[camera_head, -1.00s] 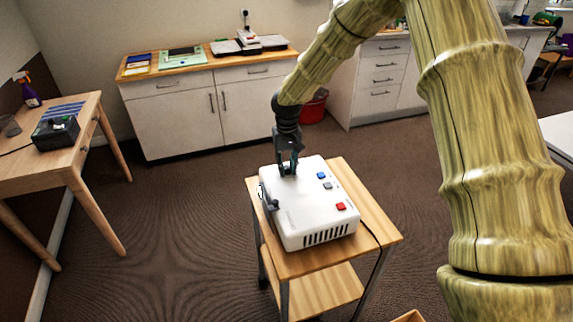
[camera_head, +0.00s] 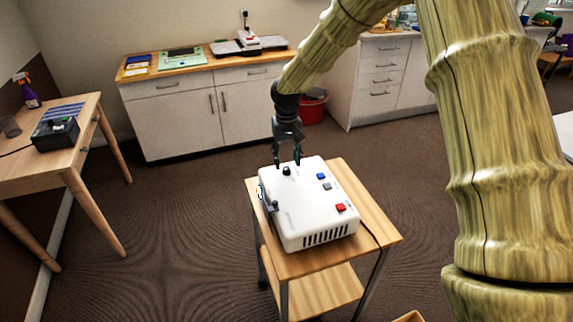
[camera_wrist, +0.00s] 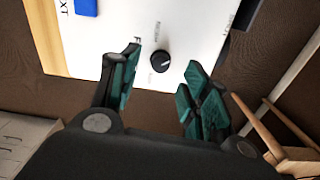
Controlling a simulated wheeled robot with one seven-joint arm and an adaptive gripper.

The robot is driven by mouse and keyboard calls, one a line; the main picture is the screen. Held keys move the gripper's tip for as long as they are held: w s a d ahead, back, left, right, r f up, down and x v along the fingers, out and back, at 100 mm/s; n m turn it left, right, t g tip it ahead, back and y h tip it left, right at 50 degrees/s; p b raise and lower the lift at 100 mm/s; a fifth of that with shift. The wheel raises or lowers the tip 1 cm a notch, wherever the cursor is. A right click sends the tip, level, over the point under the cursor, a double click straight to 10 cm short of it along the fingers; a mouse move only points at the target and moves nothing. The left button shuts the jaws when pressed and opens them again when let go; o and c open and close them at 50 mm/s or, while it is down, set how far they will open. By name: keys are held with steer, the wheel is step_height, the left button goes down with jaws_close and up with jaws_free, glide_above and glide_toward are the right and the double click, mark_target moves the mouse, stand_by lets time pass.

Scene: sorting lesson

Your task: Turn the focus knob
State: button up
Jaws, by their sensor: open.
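The focus knob is a small black round knob (camera_head: 286,171) on the top face of the white projector-like box (camera_head: 312,215), near its back edge. In the wrist view the knob (camera_wrist: 160,61) has a pale pointer line and small lettering beside it. My gripper (camera_head: 288,162) points down just above and behind the knob. In the wrist view its two teal-padded fingers (camera_wrist: 157,80) are spread apart, with the knob ahead of the gap between them. The fingers do not appear to touch the knob.
The box stands on a small wooden cart (camera_head: 375,225). Its top also has blue (camera_head: 320,175), grey (camera_head: 327,186) and red (camera_head: 341,207) buttons. A wooden table (camera_head: 60,160) stands at left, a cabinet (camera_head: 200,110) behind. The floor around the cart is mostly clear.

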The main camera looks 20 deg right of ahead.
mark_target(287, 168)
step_height(287, 168, up, 8)
steer(key=shift+r, duration=0.25)
stand_by(0.4)
